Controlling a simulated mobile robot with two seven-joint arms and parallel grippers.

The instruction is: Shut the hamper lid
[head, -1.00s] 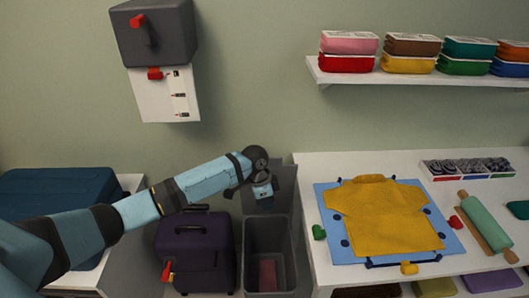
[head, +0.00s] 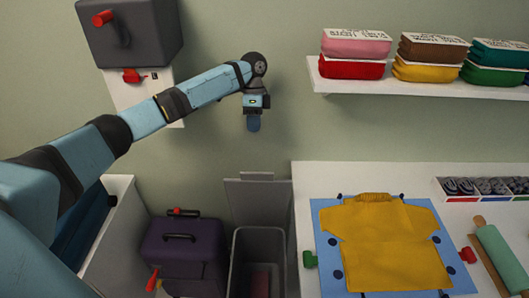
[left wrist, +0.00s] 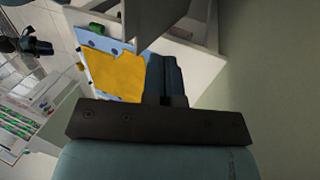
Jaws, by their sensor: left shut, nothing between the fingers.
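The grey hamper (head: 236,268) stands on the floor between a purple case and the white table. Its lid (head: 258,203) is open and stands upright at the back, with a small tab on its top edge. A reddish item (head: 260,284) lies inside the hamper. My left gripper (head: 253,124) is shut and empty, pointing down in front of the wall, above the lid in the picture and apart from it. Its closed fingers also show in the left wrist view (left wrist: 165,78). My right gripper is in neither view.
The purple case (head: 180,258) stands left of the hamper. The white table (head: 306,190) on its right holds a yellow shirt (head: 385,240) on a blue board. A shelf (head: 400,86) with folded packs is at upper right. A dark box (head: 130,35) hangs at upper left.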

